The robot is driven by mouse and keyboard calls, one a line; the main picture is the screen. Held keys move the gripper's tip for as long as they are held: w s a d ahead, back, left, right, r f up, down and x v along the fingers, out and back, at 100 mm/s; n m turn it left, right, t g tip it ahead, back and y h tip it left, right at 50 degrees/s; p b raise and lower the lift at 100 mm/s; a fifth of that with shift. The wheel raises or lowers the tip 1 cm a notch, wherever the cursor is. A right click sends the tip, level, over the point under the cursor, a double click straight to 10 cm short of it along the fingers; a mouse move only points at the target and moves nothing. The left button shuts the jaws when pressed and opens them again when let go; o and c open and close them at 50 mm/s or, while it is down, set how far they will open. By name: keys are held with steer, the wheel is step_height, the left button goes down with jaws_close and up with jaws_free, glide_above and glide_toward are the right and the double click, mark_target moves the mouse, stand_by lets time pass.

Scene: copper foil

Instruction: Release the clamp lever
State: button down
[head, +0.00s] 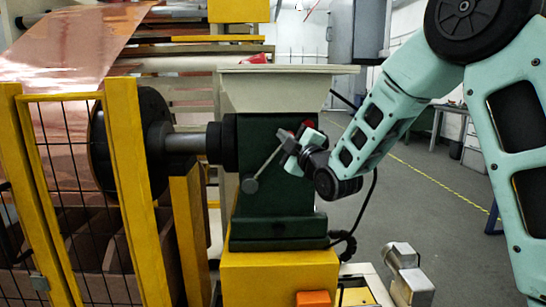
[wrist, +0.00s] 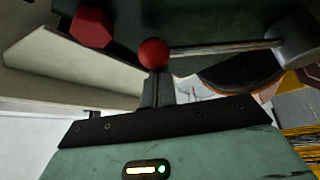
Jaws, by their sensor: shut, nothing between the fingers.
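The clamp lever (head: 268,163) is a thin rod on the front of the dark green machine block. It slants up to the right from a round grey hub (head: 250,185). In the wrist view the rod (wrist: 220,47) runs from a grey hub at right to a red ball (wrist: 153,54). My gripper (head: 287,148) is at the upper end of the rod and hides that end in the head view. In the wrist view my gripper (wrist: 154,76) is shut and empty, its fingertips close by the red ball. I cannot tell whether they touch it.
A red hexagonal knob (wrist: 92,27) is left of the ball. A pale tray-like top (head: 285,75) overhangs the block. A yellow mesh guard (head: 125,180) and dark roller flange stand at left. A grey fixture (head: 408,275) is at lower right. Open floor lies at right.

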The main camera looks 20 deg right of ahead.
steer(key=s+d+f+m+t+h+b, duration=0.2)
steer(key=d+f+m+b, duration=0.4)
steer(key=b, duration=0.9)
steer(key=shift+f+m+h+b, duration=0.3)
steer(key=shift+f+m+h, duration=0.6)
steer(key=shift+f, duration=0.5)
steer(key=shift+d+f, duration=0.15)
